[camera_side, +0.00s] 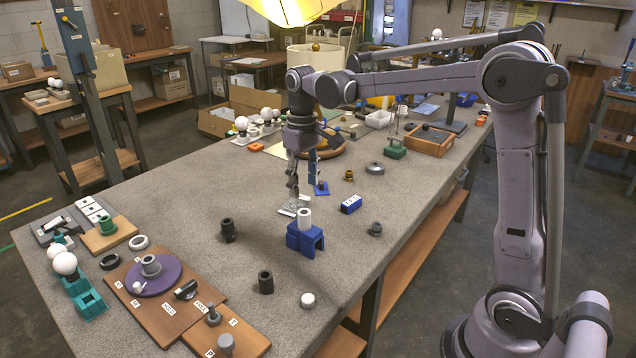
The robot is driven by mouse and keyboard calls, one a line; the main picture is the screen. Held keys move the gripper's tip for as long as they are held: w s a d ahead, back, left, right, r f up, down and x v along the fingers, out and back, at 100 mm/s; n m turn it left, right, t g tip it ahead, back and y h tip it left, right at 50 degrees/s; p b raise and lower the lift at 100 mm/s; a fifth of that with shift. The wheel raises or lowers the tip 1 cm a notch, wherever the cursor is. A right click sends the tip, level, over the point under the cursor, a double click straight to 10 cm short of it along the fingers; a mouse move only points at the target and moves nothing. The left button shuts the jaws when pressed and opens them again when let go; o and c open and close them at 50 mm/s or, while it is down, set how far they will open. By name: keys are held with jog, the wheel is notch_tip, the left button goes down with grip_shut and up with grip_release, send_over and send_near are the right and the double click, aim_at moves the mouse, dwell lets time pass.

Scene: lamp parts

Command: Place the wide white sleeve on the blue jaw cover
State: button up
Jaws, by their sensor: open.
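The blue jaw cover (305,242) is a blocky blue piece with legs, standing on the grey table right of the middle. A white sleeve (304,217) stands upright on top of it, with its open end up. My gripper (303,192) points down just above and slightly behind the sleeve. Its fingers are apart, with nothing seen held between them. Whether a fingertip touches the sleeve cannot be told from this view.
A short white cap (308,299), a black sleeve (265,282) and another dark sleeve (228,230) stand in front and left. Wooden boards with a purple disc (152,279) fill the front left. Table between is clear.

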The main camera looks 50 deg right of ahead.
jog(key=s+a+r+t, duration=0.3)
jog(key=s+a, duration=0.1)
jog(key=s, duration=0.4)
jog(key=s+a+f+t, duration=0.3)
jog(key=s+f+t, duration=0.1)
jog(key=s, duration=0.4)
jog(key=shift+s+a+f, duration=0.25)
jog(key=shift+s+f, duration=0.1)
jog(key=shift+f, duration=0.35)
